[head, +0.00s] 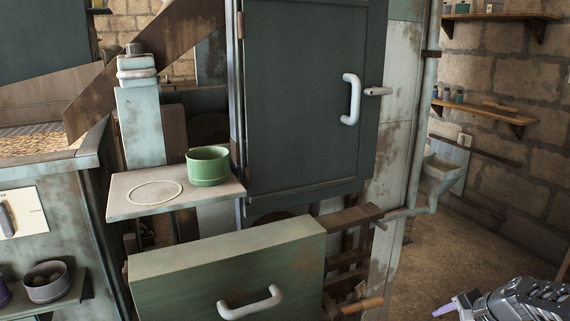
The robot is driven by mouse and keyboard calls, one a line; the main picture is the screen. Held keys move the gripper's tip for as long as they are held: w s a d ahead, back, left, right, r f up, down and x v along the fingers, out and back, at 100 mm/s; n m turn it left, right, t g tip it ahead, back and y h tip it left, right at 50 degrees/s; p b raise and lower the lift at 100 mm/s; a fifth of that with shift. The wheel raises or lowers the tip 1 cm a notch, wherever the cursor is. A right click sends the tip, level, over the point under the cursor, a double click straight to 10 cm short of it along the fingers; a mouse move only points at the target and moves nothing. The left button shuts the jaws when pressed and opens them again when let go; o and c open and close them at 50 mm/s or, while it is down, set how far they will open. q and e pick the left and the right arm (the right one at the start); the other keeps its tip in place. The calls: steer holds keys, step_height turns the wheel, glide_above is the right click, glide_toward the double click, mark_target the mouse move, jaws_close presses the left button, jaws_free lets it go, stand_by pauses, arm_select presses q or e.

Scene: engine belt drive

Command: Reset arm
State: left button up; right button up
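Part of my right gripper (448,308) shows at the bottom right corner, with a grey and black body and a pale purple tip pointing left. It is over the floor, apart from the cabinet and the drawer. The picture edge cuts it off, so I cannot tell whether its fingers are open or shut. My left gripper is not in view.
A dark green cabinet door (300,95) with a white handle (351,99) is shut. A green drawer box (228,268) juts out below. A green cup (208,166) stands on a small shelf (128,206). Wall shelves (484,112) are at right; the floor (450,250) there looks clear.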

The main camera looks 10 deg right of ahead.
steer(key=s+a+f+n+g, duration=0.1)
steer(key=s+a+f+n, duration=0.2)
steer(key=a+f, duration=0.6)
steer(key=s+a+f+n+g, duration=0.1)
steer(key=s+a+f+n, duration=0.15)
steer(key=a+f, duration=0.6)
steer(key=s+a+f+n+g+y, duration=0.1)
steer(key=s+a+f+n, duration=0.1)
steer(key=s+a+f, duration=0.35)
steer(key=s+a+f+n, duration=0.2)
steer(key=s+a, duration=0.1)
steer(key=a, duration=0.5)
steer(key=s+a+f+n+g+y, duration=0.1)
steer(key=s+a+f+n+g, duration=0.15)
steer(key=s+a, duration=0.8)
step_height(320, 180, up, 16)
steer(key=p, duration=1.4)
steer(key=shift+s+a+f+n, duration=0.15)
steer(key=shift+s+f+n, duration=0.1)
steer(key=shift+s+n, duration=0.15)
